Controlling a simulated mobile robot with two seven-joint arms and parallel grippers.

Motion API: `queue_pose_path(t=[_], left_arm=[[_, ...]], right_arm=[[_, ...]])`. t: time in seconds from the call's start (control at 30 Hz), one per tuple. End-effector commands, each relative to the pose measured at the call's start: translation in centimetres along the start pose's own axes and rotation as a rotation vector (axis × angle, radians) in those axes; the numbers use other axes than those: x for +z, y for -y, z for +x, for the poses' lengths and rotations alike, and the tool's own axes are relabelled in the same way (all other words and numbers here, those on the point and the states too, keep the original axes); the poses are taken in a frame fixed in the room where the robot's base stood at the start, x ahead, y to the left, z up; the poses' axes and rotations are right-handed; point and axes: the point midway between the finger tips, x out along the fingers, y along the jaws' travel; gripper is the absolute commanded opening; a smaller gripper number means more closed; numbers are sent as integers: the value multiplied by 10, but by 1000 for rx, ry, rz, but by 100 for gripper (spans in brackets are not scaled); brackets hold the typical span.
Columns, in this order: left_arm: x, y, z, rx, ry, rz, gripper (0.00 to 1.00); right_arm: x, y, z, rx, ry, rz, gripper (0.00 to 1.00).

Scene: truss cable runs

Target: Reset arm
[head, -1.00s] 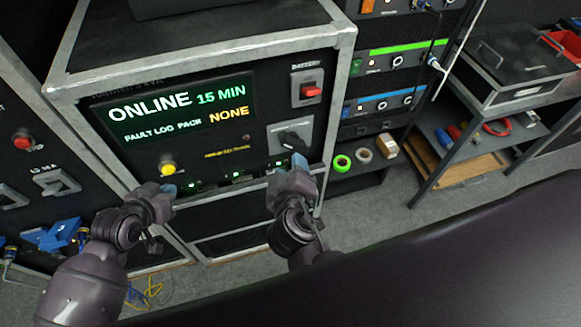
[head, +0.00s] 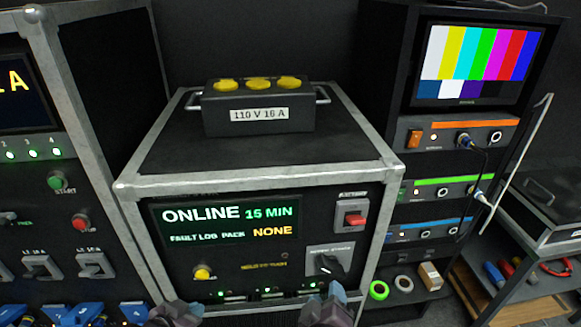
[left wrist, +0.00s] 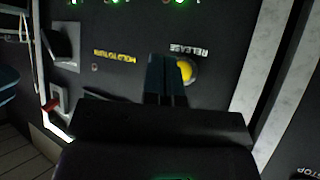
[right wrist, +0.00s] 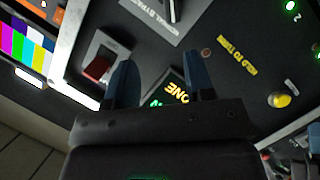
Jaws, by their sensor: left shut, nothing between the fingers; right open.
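My left gripper (head: 178,308) is at the bottom of the head view, low before the front of the black flight-case unit. Its blue fingers are shut and empty in the left wrist view (left wrist: 166,80), by the yellow RELEASE button (left wrist: 187,70). My right gripper (head: 325,297) is below the rotary switch (head: 327,264) in the head view. In the right wrist view its fingers (right wrist: 158,85) are apart with nothing between them, facing the panel. The unit's screen (head: 230,222) reads ONLINE 15 MIN, FAULT LOG PACK NONE. The red BATTERY switch (head: 354,217) is at upper right of the panel.
A 110 V 16 A box (head: 258,108) with yellow caps stands on the unit. A rack with a colour-bar monitor (head: 478,65) is at right, tape rolls (head: 379,290) on its lower shelf. Another panel with blue plugs (head: 75,314) is at left. A metal cart (head: 548,215) is far right.

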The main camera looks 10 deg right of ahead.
Motion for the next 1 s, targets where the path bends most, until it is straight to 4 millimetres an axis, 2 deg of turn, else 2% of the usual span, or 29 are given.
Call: queue_pose_path(t=[0.17, 0.27, 0.37, 0.53, 0.67, 0.77, 0.9, 1.0], left_arm=[[-8, 3, -1, -19, -41, 13, 0], [-20, 11, -4, -55, -94, 38, 0], [-29, 19, -9, -102, -152, 45, 0], [-17, 29, -22, -192, -212, 28, 0], [10, 35, -38, -270, -228, -3, 0], [43, 38, -53, -339, -217, -39, 0], [98, 38, -78, -425, -161, -101, 0], [132, 33, -91, -456, -111, -148, 0]], right_arm=[[-6, 9, 0, -57, -39, 34, 49], [-6, 16, 2, -128, -64, 110, 49], [6, 22, 6, -202, -79, 200, 49], [46, 26, 9, -300, -73, 358, 49], [89, 23, 9, -348, -47, 481, 49], [131, 16, 6, -367, -14, 576, 49], [189, 3, -2, -367, 51, 659, 49], [220, -3, -8, -356, 94, 652, 49]])
